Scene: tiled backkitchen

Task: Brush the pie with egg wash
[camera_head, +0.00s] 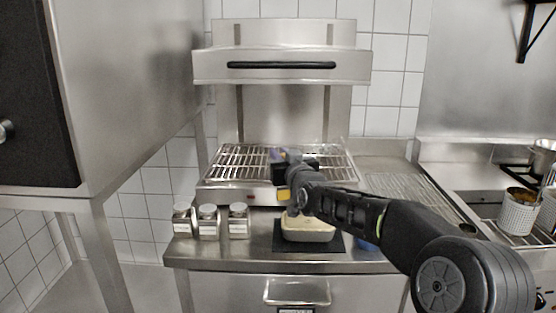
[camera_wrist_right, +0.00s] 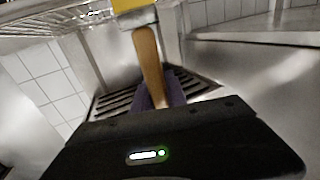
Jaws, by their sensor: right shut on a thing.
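The pie (camera_head: 308,234) sits in a pale rectangular dish on a dark mat (camera_head: 285,246) on the steel counter. My arm hides part of its top right. My right gripper (camera_head: 283,163) is above and behind the pie, in front of the grill rack. It is shut on a brush, whose wooden handle (camera_wrist_right: 150,62) shows in the right wrist view. A yellow part of the brush (camera_head: 283,194) hangs below the gripper, above the pie's rear left. I cannot tell whether the bristles touch the pie. A blue object (camera_head: 367,245), mostly hidden by my arm, lies right of the mat. My left gripper is out of view.
A steel grill with a wire rack (camera_head: 235,165) stands behind the pie. Several lidded jars (camera_head: 208,221) stand to the left. A stove with a white pot (camera_head: 518,214) is at the right.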

